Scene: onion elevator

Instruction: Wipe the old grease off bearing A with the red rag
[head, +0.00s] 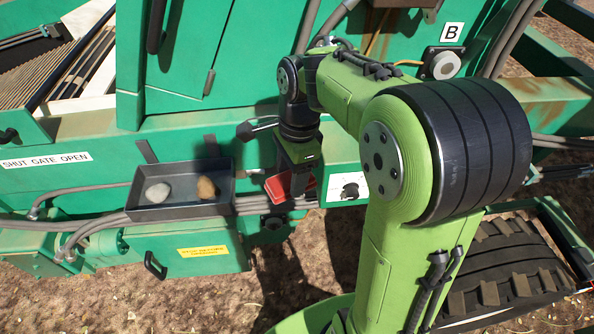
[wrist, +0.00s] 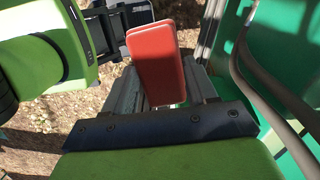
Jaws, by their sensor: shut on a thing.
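The red rag (head: 279,186) is a folded red pad held in my gripper (head: 297,187), low in front of the green machine. In the wrist view the rag (wrist: 153,58) stands between the two grey fingers of my gripper (wrist: 162,90), which are shut on it. The rag appears clear of the machine's bearings. No label A shows in either view, and I cannot pick out bearing A. A bearing with a grey round face (head: 442,65) sits under a label B (head: 452,33) at the upper right, apart from the rag.
A dark tray (head: 180,211) left of my gripper holds a pale lump (head: 158,192) and a brown lump (head: 206,187). A white panel with a black knob (head: 350,190) is just right of the rag. Grey hoses (head: 98,222) run along the machine. A large tyre (head: 510,262) stands lower right.

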